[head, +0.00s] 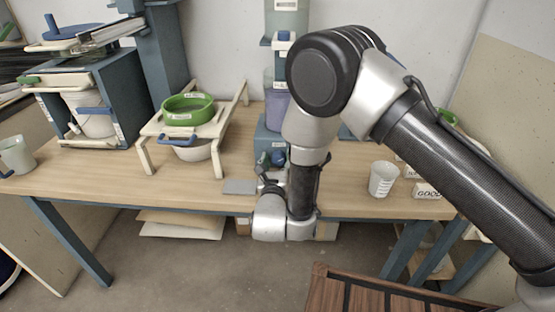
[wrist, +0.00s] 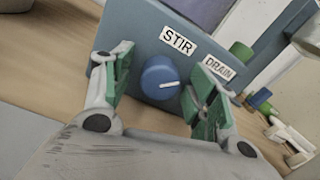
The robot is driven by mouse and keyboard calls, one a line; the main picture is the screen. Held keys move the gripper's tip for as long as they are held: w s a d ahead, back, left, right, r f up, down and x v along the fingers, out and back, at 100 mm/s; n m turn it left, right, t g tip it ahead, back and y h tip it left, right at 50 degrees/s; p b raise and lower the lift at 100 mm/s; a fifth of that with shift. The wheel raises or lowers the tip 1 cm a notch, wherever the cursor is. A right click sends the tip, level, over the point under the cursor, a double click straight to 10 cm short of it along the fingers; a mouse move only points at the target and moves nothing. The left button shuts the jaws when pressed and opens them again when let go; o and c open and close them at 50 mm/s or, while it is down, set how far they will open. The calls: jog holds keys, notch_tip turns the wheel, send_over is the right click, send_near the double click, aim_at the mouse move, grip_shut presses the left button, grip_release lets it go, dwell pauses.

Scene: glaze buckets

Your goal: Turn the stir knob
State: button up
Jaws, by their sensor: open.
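The stir knob (wrist: 160,78) is a round blue dial with a white pointer line, on the front of a blue-grey box (wrist: 140,32). The white STIR label (wrist: 178,41) is just above it and the DRAIN label (wrist: 218,67) is to its right. The pointer lies nearly level. In the wrist view my gripper (wrist: 161,88) is open, with one green-padded finger on each side of the knob. I cannot tell whether either finger touches it. In the head view my gripper (head: 272,178) is in front of the blue box (head: 265,138), and my arm partly hides the box.
On the wooden table (head: 340,185), a white cup (head: 383,178) stands to the right of my arm, near a GOOD sign (head: 429,191). A cream stand (head: 147,128) with a green sieve (head: 188,109) is to the left. A grey plate (head: 239,187) lies near the front edge.

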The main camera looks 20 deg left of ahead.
jog(key=c, duration=1)
jog(key=m, duration=0.4)
jog(key=shift+m, duration=0.4)
jog(key=m, duration=0.5)
jog(key=shift+d, duration=0.1)
jog(key=m, duration=0.5)
jog(key=shift+f+m, duration=0.1)
jog(key=shift+m, duration=0.2)
jog(key=m, duration=0.4)
jog(key=shift+d+m+g, duration=0.1)
jog(key=shift+m+g, duration=0.2)
